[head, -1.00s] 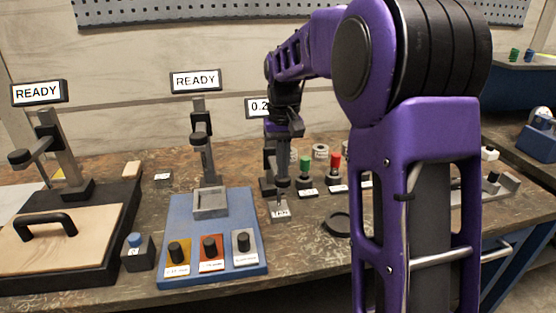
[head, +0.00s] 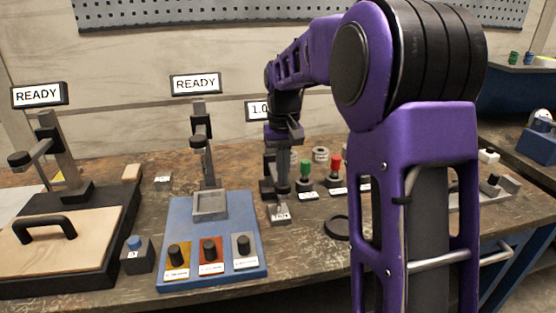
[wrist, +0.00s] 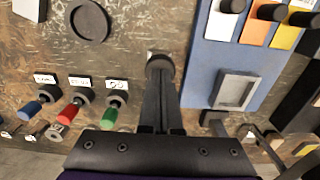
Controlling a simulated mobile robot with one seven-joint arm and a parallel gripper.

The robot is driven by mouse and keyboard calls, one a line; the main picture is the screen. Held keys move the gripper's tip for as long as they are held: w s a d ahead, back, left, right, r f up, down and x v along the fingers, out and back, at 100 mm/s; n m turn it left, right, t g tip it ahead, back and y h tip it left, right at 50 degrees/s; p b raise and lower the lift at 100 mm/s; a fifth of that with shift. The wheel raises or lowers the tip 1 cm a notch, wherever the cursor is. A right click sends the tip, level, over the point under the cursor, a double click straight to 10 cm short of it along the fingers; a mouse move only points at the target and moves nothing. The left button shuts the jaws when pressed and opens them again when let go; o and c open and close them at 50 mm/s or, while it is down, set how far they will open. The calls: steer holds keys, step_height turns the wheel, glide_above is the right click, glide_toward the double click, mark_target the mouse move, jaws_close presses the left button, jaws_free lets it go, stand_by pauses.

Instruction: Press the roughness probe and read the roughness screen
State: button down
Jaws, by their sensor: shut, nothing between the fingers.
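The roughness screen (head: 257,111) is a small white sign at the back in the head view. It shows "1.0", and my arm hides its right part. The roughness probe (wrist: 160,64) appears as a dark round head at my fingertips in the wrist view. My gripper (wrist: 160,92) is shut and empty, with its fingers against or just over the probe head; exact contact is hard to tell. In the head view my gripper (head: 283,178) points down in front of a dark stand (head: 267,176), above a small labelled pale block (head: 280,212).
Left of my gripper is a blue tray (head: 178,212) with coloured samples. Two stands carry "READY" screens (head: 195,83). Green (head: 305,167) and red (head: 335,164) knobs stand to the right. A black ring (head: 337,227) lies in front of them on the bench.

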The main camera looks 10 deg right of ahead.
steer(key=shift+r+p, duration=3.05)
steer(key=shift+r, duration=0.25)
step_height(320, 180, up, 17)
steer(key=p, duration=0.3)
steer(key=shift+r, duration=0.15)
